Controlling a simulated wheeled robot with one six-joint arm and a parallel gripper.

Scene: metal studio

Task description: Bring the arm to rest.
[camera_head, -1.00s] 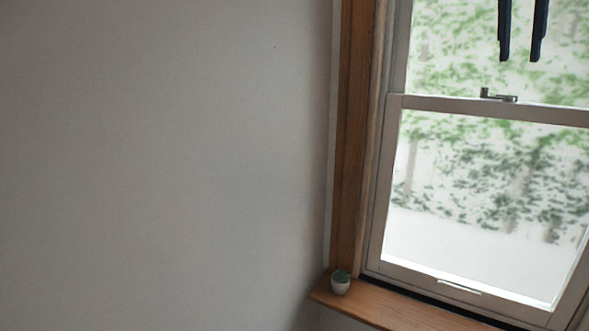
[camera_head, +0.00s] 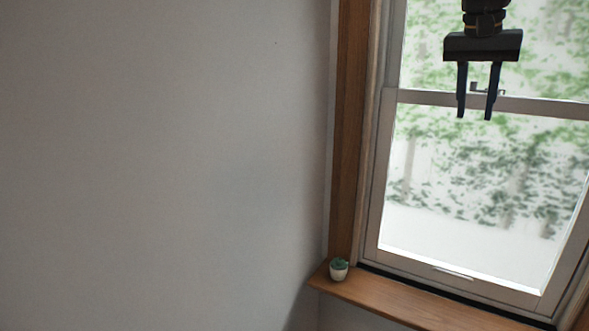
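My gripper (camera_head: 474,116) hangs down from the top right of the view, in front of the window. Its two dark fingers point downward and stand apart, with a gap between them. Nothing is between the fingers. The gripper's wide dark body and part of my wrist show above the fingers. The rest of my arm is out of view above.
A window (camera_head: 465,225) with a white frame and wooden trim fills the right side. A small potted plant (camera_head: 339,270) stands at the left end of the wooden sill (camera_head: 400,299). A bare grey wall (camera_head: 160,160) fills the left. No obstacle shows around the gripper.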

